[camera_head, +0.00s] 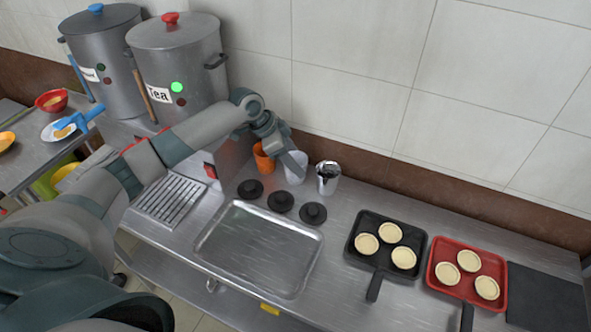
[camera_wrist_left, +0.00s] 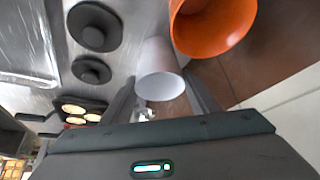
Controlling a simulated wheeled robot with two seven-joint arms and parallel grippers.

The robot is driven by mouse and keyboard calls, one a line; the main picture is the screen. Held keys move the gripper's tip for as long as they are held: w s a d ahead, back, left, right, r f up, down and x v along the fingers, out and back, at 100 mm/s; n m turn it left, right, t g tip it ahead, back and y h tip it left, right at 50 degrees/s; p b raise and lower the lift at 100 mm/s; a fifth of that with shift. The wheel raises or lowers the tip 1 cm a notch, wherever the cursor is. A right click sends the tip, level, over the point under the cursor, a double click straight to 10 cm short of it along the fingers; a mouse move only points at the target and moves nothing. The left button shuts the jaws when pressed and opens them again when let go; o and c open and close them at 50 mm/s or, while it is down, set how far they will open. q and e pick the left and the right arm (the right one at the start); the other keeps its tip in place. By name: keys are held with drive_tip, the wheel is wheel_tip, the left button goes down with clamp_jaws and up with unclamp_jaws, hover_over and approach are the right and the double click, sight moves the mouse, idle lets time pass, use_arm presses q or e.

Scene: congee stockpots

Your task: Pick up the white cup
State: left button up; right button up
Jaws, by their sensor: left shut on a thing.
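The white cup (camera_head: 296,168) stands at the back of the metal counter, between an orange cup (camera_head: 263,157) and a metal cup with dark contents (camera_head: 327,178). My left gripper (camera_head: 291,163) reaches down to it from the left and partly covers it. In the left wrist view the white cup (camera_wrist_left: 160,74) sits between the two fingers of my left gripper (camera_wrist_left: 160,92), which is shut on it. The cup looks upright, and I cannot tell whether its base touches the counter. My right gripper is not in view.
The orange cup (camera_wrist_left: 212,24) is close beside the fingers. Several black lids (camera_head: 280,201) and an empty metal tray (camera_head: 258,246) lie in front. A black pan (camera_head: 385,246) and a red pan (camera_head: 466,272) hold pale discs. Two stockpots (camera_head: 180,68) stand at the left.

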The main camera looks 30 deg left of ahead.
use_arm(q)
drive_tip(key=shift+r, duration=0.1)
drive_tip(key=shift+r+b, duration=0.4)
drive_tip(key=shift+r, duration=0.05)
wheel_tip(320, 180, up, 2)
drive_tip(key=shift+w+r+b, duration=0.1)
drive_tip(key=shift+r+b, duration=0.1)
drive_tip(key=shift+b, duration=0.45)
drive_tip(key=shift+s+d+r+b, duration=0.5)
drive_tip(key=shift+s+d+r, duration=0.7)
drive_tip(key=shift+s, duration=0.4)
drive_tip(key=shift+s+d+r+b, duration=0.5)
drive_tip(key=shift+s+d+r, duration=0.7)
drive_tip(key=shift+s, duration=0.4)
drive_tip(key=shift+s+d+r+b, duration=0.5)
drive_tip(key=shift+s+d+r, duration=0.55)
drive_tip(key=shift+s+r, duration=0.45)
drive_tip(key=shift+s+f, duration=0.1)
drive_tip(key=shift+f, duration=0.05)
